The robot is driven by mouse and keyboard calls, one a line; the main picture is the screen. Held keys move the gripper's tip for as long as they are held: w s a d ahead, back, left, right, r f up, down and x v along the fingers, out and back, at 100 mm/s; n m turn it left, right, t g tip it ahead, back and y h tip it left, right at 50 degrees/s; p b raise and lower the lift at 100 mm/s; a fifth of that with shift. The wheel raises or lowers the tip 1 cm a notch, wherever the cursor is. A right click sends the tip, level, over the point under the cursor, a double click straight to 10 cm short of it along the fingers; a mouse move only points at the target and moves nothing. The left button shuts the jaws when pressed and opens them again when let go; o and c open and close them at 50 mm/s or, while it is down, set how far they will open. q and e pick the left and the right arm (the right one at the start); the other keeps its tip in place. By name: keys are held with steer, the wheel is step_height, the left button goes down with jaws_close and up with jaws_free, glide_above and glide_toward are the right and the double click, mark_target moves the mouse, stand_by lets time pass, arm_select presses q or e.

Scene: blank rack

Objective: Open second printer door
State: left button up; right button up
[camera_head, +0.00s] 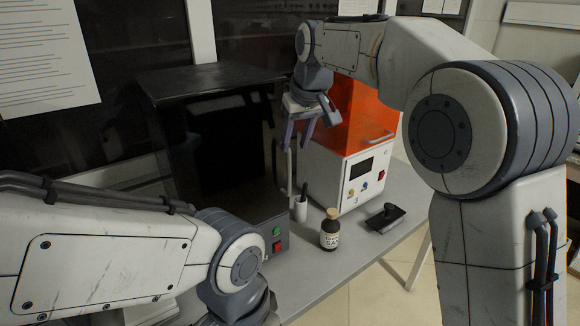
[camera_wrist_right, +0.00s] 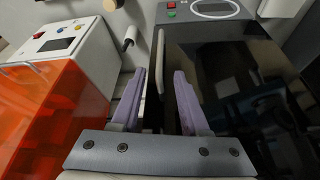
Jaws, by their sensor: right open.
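The black printer (camera_head: 215,80) stands on the left of the bench, with a dark glossy front door (camera_head: 232,150) that looks closed. A pale upright handle (camera_head: 290,172) is at the door's right edge; it also shows in the wrist view (camera_wrist_right: 161,62). My right gripper (camera_head: 308,138) is open and empty, above the handle's upper end. In the wrist view its purple fingers (camera_wrist_right: 158,100) point toward the handle, which appears between them; contact cannot be told. The orange and white printer (camera_head: 362,118) stands to the right. My left gripper is outside the view.
The bench's front is otherwise mostly clear. My left forearm crosses the lower left.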

mark_target(290, 163)
steer(key=x, duration=0.9)
steer(key=shift+w+f+p, duration=0.15)
steer(key=shift+f+p, duration=0.15)
steer(key=shift+f, duration=0.1)
jaws_close()
steer(key=shift+r, duration=0.1)
stand_by(0.8)
